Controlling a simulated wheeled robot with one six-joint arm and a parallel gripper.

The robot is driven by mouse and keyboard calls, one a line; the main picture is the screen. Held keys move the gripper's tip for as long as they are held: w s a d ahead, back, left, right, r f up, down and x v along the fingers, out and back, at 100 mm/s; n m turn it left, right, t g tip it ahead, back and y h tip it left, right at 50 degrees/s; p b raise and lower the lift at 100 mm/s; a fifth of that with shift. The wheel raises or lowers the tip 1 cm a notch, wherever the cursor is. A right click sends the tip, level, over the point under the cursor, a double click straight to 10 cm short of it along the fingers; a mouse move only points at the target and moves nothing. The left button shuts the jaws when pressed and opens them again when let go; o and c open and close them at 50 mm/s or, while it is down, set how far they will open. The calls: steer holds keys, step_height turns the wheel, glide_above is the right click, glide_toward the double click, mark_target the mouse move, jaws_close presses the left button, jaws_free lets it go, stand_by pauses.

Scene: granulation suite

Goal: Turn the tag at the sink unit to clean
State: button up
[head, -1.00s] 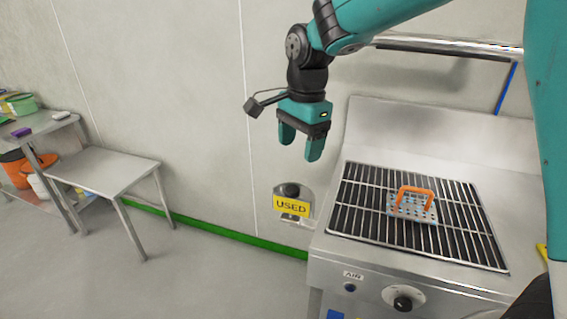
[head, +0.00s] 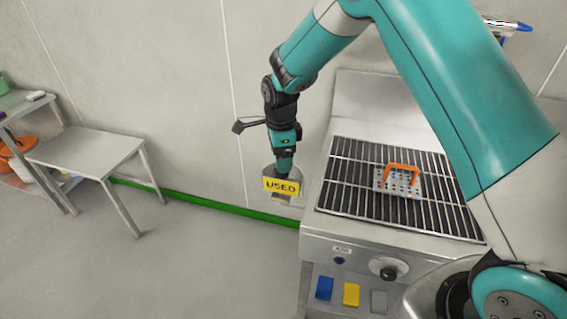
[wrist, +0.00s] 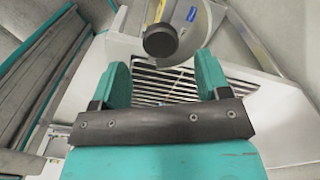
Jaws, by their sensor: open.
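A yellow tag (head: 281,186) reading USED faces the head camera at the left end of the steel sink unit (head: 331,235). In the wrist view a black round knob (wrist: 160,41) sits on a grey rounded plate (wrist: 195,18). My gripper (head: 286,172) points down at the tag's top in the head view, where it covers the knob. In the wrist view my gripper (wrist: 162,68) is open and empty, with the knob just beyond and between its fingertips. I cannot tell whether a finger touches it.
A perforated plate with an orange handle (head: 403,168) lies on the unit's grille (head: 350,195). A control knob (head: 388,269) and coloured squares are on the unit's front. A steel table (head: 88,150) stands at the left. The floor between is clear.

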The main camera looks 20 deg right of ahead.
mark_target(281, 181)
steer(key=shift+f+p, duration=0.35)
steer(key=shift+f, duration=1.9)
steer(key=shift+c, duration=0.5)
steer(key=c, duration=0.8)
steer(key=shift+d, duration=0.15)
steer(key=shift+c, duration=0.2)
